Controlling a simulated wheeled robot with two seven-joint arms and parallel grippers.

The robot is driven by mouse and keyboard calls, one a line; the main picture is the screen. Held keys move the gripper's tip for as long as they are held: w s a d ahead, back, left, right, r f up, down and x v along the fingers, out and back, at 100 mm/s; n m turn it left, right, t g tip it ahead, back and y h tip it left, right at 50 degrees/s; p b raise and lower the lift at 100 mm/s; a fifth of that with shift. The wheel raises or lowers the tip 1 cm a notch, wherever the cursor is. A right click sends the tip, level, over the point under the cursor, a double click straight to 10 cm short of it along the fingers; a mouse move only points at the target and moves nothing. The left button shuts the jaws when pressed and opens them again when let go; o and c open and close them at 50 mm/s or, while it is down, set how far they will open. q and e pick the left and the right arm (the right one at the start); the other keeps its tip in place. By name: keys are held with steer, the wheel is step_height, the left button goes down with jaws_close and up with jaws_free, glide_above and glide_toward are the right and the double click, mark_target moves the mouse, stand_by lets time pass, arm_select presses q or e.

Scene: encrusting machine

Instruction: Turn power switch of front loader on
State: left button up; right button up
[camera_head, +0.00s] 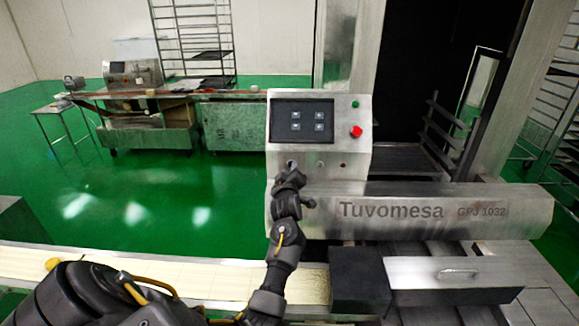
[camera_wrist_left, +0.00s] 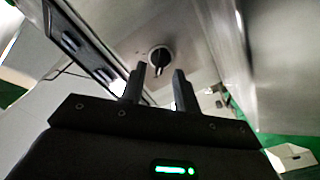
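The front loader is the steel machine marked Tuvomesa (camera_head: 390,211), with a control box (camera_head: 355,138) on its left end. In the left wrist view a round black rotary switch (camera_wrist_left: 159,57) with a lighter pointer is set in a steel face. My left gripper (camera_head: 290,174) is at the lower left of the control box in the head view. In the wrist view its fingers (camera_wrist_left: 159,77) are apart with nothing between them, and the switch shows just beyond the tips, roughly centred. I cannot tell whether they touch it. My right gripper is not in view.
The box carries a dark screen (camera_head: 302,121), a green button (camera_head: 355,104) and a red button (camera_head: 356,131). A pale conveyor (camera_head: 215,278) runs along the front left. A black block (camera_head: 358,277) and a steel drawer (camera_head: 450,271) lie below. Green floor is open at left.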

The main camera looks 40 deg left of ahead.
arm_select(q)
steer(key=shift+x, duration=0.85)
jaws_close()
steer(key=shift+m+p, duration=0.3)
steer(key=m+p, duration=0.1)
steer(key=m, duration=0.2)
steer(key=shift+d+r+m+p, duration=0.1)
steer(key=shift+r+m+p, duration=0.1)
steer(key=shift+m+p, duration=0.15)
steer(key=m+p, duration=0.2)
steer(key=m, duration=0.3)
steer(key=shift+w+d+p, duration=0.1)
steer(key=shift+d+p, duration=0.05)
steer(key=shift+p, duration=0.2)
steer(key=m+p, duration=0.2)
steer(key=m, duration=0.3)
steer(key=shift+w+d+f+m+p, duration=0.1)
steer(key=shift+m+p, duration=0.3)
steer(key=shift+m, duration=0.5)
steer(key=shift+w+d+f+m+p, duration=0.1)
steer(key=shift+m+p, duration=0.25)
steer(key=shift+m, duration=0.5)
